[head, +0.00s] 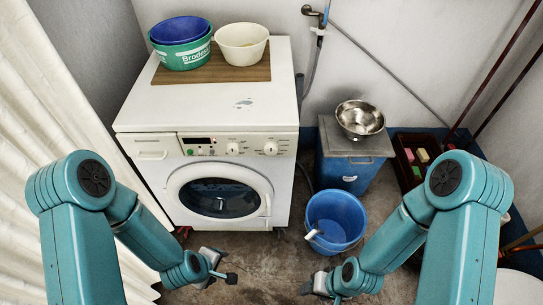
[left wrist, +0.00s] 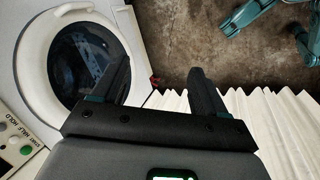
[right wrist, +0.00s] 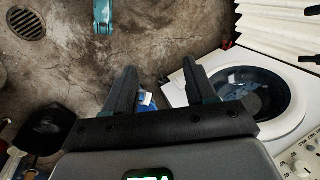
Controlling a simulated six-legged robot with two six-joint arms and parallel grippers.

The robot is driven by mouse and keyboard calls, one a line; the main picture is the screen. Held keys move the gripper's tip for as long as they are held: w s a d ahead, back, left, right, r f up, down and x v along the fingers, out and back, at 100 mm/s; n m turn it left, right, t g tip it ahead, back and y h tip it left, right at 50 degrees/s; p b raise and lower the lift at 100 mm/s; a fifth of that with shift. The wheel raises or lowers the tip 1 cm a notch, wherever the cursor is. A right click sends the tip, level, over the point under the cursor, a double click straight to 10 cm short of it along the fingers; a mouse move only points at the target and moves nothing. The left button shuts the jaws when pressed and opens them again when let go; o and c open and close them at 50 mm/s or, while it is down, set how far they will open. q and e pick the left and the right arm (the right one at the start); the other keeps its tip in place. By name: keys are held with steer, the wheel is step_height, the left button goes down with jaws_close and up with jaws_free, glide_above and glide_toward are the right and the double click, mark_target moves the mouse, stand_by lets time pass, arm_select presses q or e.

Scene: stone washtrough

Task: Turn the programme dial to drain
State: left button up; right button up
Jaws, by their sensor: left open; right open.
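The white washing machine (head: 215,115) stands against the back wall, its round door closed. Its front panel carries two white dials, a left dial (head: 233,148) and a right dial (head: 271,148) with marks around it. I cannot read which is the programme dial or where either points. A dial also shows at the right wrist view's lower right edge (right wrist: 303,168). My left gripper (head: 222,266) is open and empty, low in front of the machine, below the door. My right gripper (head: 314,284) is open and empty, low near the blue bucket. Both are well apart from the dials.
Two basins (head: 182,50) and a cream bowl (head: 241,44) sit on a board atop the machine. A blue bucket (head: 337,222) stands right of it, before a blue bin (head: 347,170) bearing a steel bowl (head: 360,119). A curtain (head: 62,110) hangs left. The panel front is clear.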

arm_select(q)
steer(key=w+a+n+t+y+b, duration=0.35)
steer(key=w+n+b, duration=0.25)
steer(key=w+n, duration=0.3)
steer(key=n+t+h+b, duration=0.2)
steer(key=n+t+b, duration=0.7)
steer(key=b, duration=1.9)
glide_toward(271, 153)
steer(key=w, duration=0.2)
steer(key=w+m+t+b, duration=0.1)
steer(key=w, duration=0.2)
steer(key=w+f+m, duration=0.1)
steer(key=w, duration=0.2)
steer(key=shift+w+d+f+t+y, duration=0.1)
steer(key=shift+d+f+t+y, duration=0.05)
steer(key=shift+d+t+y, duration=0.15)
arm_select(e)
step_height(271, 153, down, 35)
steer(key=w+d+t, duration=0.1)
steer(key=w, duration=0.1)
steer(key=shift+w+d+m, duration=0.25)
steer(key=shift+w+m, duration=0.05)
arm_select(q)
steer(key=shift+a, duration=0.1)
steer(key=c, duration=1.1)
